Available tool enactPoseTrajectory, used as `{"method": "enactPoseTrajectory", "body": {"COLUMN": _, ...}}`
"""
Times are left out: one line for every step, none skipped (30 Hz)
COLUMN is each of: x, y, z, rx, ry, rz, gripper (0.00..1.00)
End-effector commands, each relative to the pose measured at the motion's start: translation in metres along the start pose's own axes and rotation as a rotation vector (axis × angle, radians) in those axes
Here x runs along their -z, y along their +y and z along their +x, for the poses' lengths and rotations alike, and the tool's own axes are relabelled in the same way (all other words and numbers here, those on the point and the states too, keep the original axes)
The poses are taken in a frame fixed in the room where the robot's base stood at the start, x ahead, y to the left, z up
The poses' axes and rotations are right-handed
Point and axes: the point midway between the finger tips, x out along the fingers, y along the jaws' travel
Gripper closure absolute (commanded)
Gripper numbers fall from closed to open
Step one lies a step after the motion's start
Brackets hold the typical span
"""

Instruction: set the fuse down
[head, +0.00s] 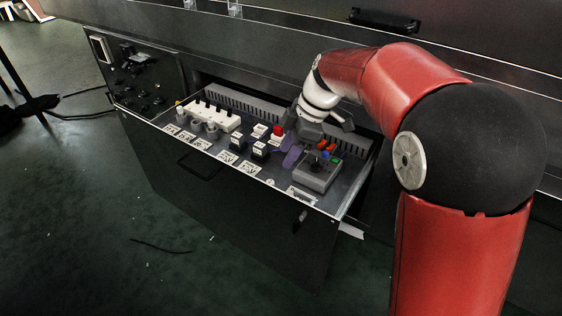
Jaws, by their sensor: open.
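My gripper (303,148) is open and reaches down into the open drawer (224,170), at its right part. Purple finger-like parts show below the grey gripper body, beside a grey box with coloured buttons. I cannot tell which part is the fuse. Several small pale, capped cylinders (196,125) stand upright in a row at the drawer's left, and these look most like fuses. Nothing shows clearly between the fingers. The spot right under my gripper is partly hidden by it.
The grey button box (316,173) stands close to my gripper. Dark cubes with white tops (260,149), a red knob (277,130) and a white strip with black knobs (212,115) stand in the drawer. A slotted grey duct (250,108) runs behind. White labels line the front.

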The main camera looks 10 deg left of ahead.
Motion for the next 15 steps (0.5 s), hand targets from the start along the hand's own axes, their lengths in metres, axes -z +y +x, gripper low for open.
{"method": "enactPoseTrajectory", "body": {"x": 0.000, "y": 0.000, "z": -0.006, "rx": -0.002, "ry": 0.000, "rz": 0.000, "gripper": 0.60}}
{"method": "enactPoseTrajectory", "body": {"x": 0.000, "y": 0.001, "z": -0.008, "rx": -0.002, "ry": -0.001, "rz": 0.000, "gripper": 0.60}}
{"method": "enactPoseTrajectory", "body": {"x": 0.000, "y": 0.000, "z": -0.010, "rx": -0.001, "ry": -0.001, "rz": 0.000, "gripper": 0.60}}
{"method": "enactPoseTrajectory", "body": {"x": 0.000, "y": 0.000, "z": -0.011, "rx": -0.001, "ry": -0.001, "rz": 0.000, "gripper": 0.60}}
{"method": "enactPoseTrajectory", "body": {"x": 0.000, "y": 0.000, "z": -0.012, "rx": 0.000, "ry": -0.001, "rz": 0.000, "gripper": 0.60}}
{"method": "enactPoseTrajectory", "body": {"x": 0.000, "y": 0.000, "z": -0.013, "rx": 0.000, "ry": -0.001, "rz": 0.000, "gripper": 0.60}}
{"method": "enactPoseTrajectory", "body": {"x": 0.000, "y": 0.000, "z": -0.013, "rx": 0.001, "ry": -0.001, "rz": 0.000, "gripper": 0.60}}
{"method": "enactPoseTrajectory", "body": {"x": 0.000, "y": 0.000, "z": -0.013, "rx": 0.001, "ry": -0.001, "rz": 0.000, "gripper": 0.60}}
{"method": "enactPoseTrajectory", "body": {"x": 0.000, "y": 0.000, "z": -0.013, "rx": 0.000, "ry": -0.001, "rz": 0.001, "gripper": 0.60}}
{"method": "enactPoseTrajectory", "body": {"x": -0.001, "y": -0.001, "z": -0.014, "rx": -0.001, "ry": -0.001, "rz": 0.004, "gripper": 0.60}}
{"method": "enactPoseTrajectory", "body": {"x": -0.002, "y": -0.002, "z": -0.015, "rx": -0.005, "ry": -0.002, "rz": 0.012, "gripper": 0.60}}
{"method": "enactPoseTrajectory", "body": {"x": -0.004, "y": -0.005, "z": -0.020, "rx": -0.014, "ry": -0.005, "rz": 0.034, "gripper": 0.60}}
{"method": "enactPoseTrajectory", "body": {"x": -0.007, "y": -0.008, "z": -0.024, "rx": -0.023, "ry": -0.007, "rz": 0.060, "gripper": 0.60}}
{"method": "enactPoseTrajectory", "body": {"x": -0.011, "y": -0.013, "z": -0.030, "rx": -0.036, "ry": -0.011, "rz": 0.095, "gripper": 0.60}}
{"method": "enactPoseTrajectory", "body": {"x": -0.017, "y": -0.022, "z": -0.039, "rx": -0.056, "ry": -0.019, "rz": 0.156, "gripper": 0.60}}
